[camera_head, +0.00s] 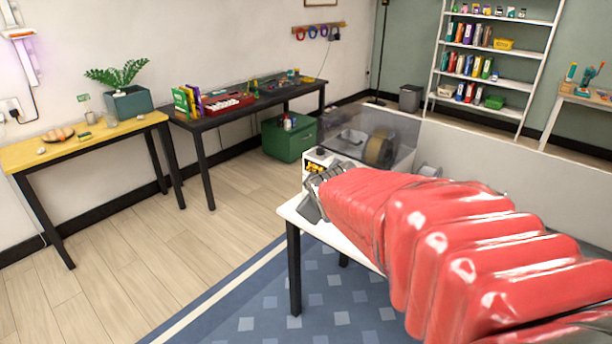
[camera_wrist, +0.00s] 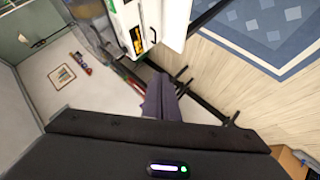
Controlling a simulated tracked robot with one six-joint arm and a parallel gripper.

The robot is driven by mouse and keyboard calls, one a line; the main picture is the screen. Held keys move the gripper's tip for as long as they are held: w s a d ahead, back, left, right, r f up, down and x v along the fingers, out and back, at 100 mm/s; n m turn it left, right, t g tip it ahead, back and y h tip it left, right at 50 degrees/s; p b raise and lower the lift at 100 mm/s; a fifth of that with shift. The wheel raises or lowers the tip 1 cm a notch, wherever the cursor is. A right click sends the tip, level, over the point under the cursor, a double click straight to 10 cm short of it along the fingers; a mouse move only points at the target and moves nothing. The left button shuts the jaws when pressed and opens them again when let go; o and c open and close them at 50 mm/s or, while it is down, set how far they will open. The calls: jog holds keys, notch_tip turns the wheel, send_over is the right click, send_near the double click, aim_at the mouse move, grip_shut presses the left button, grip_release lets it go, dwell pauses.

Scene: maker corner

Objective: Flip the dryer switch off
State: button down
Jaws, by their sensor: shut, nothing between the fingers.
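The dryer is a clear-lidded box with a spool inside; its white end (camera_head: 319,157) carries a yellow and black label and stands on a white table (camera_head: 292,209). In the wrist view the dryer's white body (camera_wrist: 172,22) fills the top middle, with a green-edged dark label on its side. No switch can be made out clearly in either view. My gripper (camera_head: 310,200) is shut and empty, in front of the dryer's labelled end in the head view. In the wrist view its dark fingertips (camera_wrist: 160,82) lie together just below the dryer, with no clear contact.
My red-sleeved arm covers much of the white table. A low pale partition (camera_head: 515,180) runs behind it. A black bench (camera_head: 245,108) and a yellow-topped table (camera_head: 80,145) stand along the left wall. Wood floor (camera_head: 190,235) and a blue rug (camera_head: 250,305) are clear at left.

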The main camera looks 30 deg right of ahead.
jog(key=w+d+f+n+t, duration=0.2)
jog(key=w+d+f+n, duration=0.25)
jog(key=d, duration=0.45)
jog(key=w+d+f+n+t, duration=0.25)
jog(key=w+d+n, duration=0.2)
jog(key=d, duration=0.45)
jog(key=s+d+f+n+t+y, duration=0.2)
jog(key=s+d+f+n+y, duration=0.1)
jog(key=f, duration=0.3)
jog(key=s+d+f+n+t+y, duration=0.2)
jog(key=s+d+f+n+y, duration=0.1)
jog(key=s+f, duration=0.2)
jog(key=shift+s+d+f+n, duration=0.15)
jog(key=shift+f+n, duration=0.15)
jog(key=shift+f, duration=0.6)
jog(key=w+d, duration=0.2)
jog(key=w, duration=0.9)
jog(key=shift+w+d+r, duration=0.15)
jog(key=shift+d+r, duration=0.25)
